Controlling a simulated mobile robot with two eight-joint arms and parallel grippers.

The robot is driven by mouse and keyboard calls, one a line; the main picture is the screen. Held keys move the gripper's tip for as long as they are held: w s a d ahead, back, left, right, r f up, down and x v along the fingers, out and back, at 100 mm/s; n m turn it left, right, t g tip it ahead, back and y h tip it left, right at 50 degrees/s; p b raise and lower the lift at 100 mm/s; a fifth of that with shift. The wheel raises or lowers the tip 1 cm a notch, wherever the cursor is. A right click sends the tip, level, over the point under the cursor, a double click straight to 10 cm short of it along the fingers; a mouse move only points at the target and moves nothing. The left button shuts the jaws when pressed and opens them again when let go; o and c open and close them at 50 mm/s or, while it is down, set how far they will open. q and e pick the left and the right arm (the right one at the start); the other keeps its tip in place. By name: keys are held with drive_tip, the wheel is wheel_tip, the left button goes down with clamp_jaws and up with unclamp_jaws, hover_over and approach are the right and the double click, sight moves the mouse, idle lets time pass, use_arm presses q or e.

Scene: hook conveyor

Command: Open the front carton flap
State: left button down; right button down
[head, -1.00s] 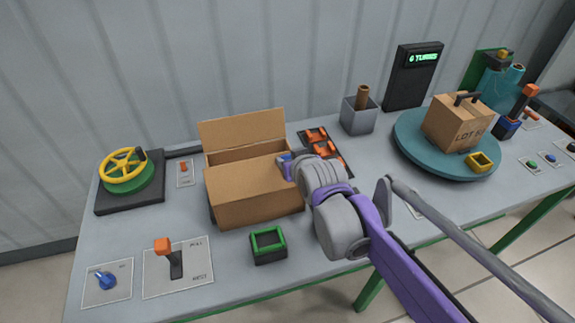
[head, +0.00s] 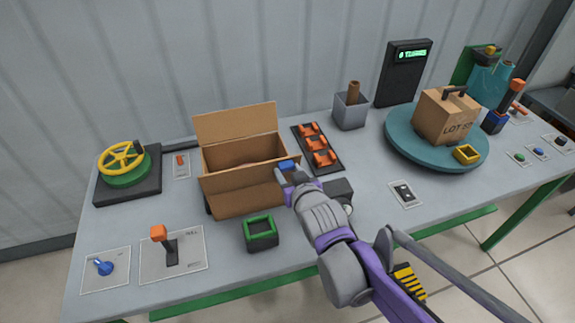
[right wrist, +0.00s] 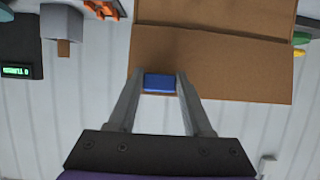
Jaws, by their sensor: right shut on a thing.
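The open brown carton (head: 243,152) stands on the table left of centre. Its back flap (head: 236,122) stands up behind the opening. Its front flap (head: 245,182) is tilted up and outward at the near side, and the inside of the carton shows. My right gripper (head: 286,168) is at the right end of the front flap, shut on a blue tab (head: 287,164). In the right wrist view the blue tab (right wrist: 159,82) sits between the two fingers at the edge of the brown flap (right wrist: 215,75). My left gripper is not in view.
A green-rimmed black box (head: 261,233) stands just in front of the carton. A rack of orange parts (head: 318,147) lies to its right. A lever panel (head: 172,254) and yellow handwheel (head: 122,160) are at the left. A turntable (head: 399,146) with a box is at the right.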

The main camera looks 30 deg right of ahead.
drive_tip(key=shift+s+a+f, duration=0.1)
drive_tip(key=shift+s+f, duration=0.25)
drive_tip(key=shift+f, duration=0.1)
drive_tip(key=c, duration=0.6)
unclamp_jaws()
drive_tip(key=shift+o, duration=1.4)
drive_tip(key=shift+w, duration=0.2)
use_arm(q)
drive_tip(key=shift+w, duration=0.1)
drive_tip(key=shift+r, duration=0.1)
use_arm(e)
drive_tip(key=shift+r, duration=0.15)
